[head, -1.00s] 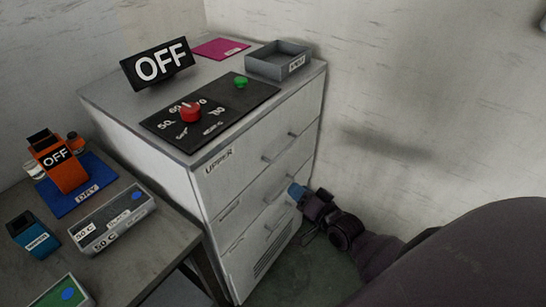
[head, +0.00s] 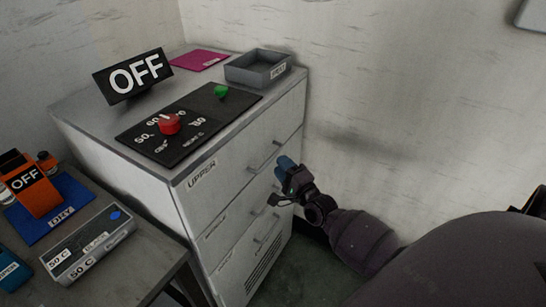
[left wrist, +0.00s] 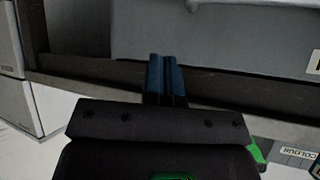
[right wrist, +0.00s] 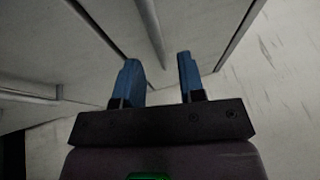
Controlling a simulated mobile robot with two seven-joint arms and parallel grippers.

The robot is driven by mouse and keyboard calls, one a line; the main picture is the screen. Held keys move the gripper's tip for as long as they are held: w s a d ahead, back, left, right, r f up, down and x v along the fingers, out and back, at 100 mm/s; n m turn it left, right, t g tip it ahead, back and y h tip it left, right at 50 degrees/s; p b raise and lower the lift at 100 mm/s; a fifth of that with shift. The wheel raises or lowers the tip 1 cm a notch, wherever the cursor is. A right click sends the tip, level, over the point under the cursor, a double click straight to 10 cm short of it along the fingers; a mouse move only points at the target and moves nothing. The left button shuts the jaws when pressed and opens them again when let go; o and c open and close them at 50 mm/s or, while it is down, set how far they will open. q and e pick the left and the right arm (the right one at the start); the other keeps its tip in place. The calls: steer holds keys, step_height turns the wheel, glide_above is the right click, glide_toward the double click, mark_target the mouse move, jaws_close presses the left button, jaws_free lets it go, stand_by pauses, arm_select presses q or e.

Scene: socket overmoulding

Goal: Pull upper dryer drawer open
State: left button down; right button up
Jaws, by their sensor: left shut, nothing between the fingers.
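The dryer is a white cabinet (head: 120,178) with its drawers shut. The upper drawer (head: 228,168) carries the label UPPER, and its bar handle (head: 263,158) is near the right side of the front. My right gripper (head: 283,166) is open just right of this handle, pointing at the front. In the right wrist view, a bar handle (right wrist: 150,30) runs ahead of my open blue fingers (right wrist: 157,75), roughly in line with the gap; I cannot tell whether they touch it. My left gripper (left wrist: 167,62) is shut and empty, seen only in the left wrist view.
On the dryer stand an OFF sign (head: 133,77), a control panel (head: 190,128) with a red knob, and a grey tray (head: 258,72). A side table (head: 135,250) with several small devices is at left. The wall is close on the right.

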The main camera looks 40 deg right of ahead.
mark_target(273, 155)
steer(key=shift+w+r, duration=0.2)
steer(key=shift+w, duration=1)
steer(key=shift+w+r, duration=0.15)
steer(key=shift+w, duration=1)
steer(key=shift+c, duration=0.3)
jaws_close()
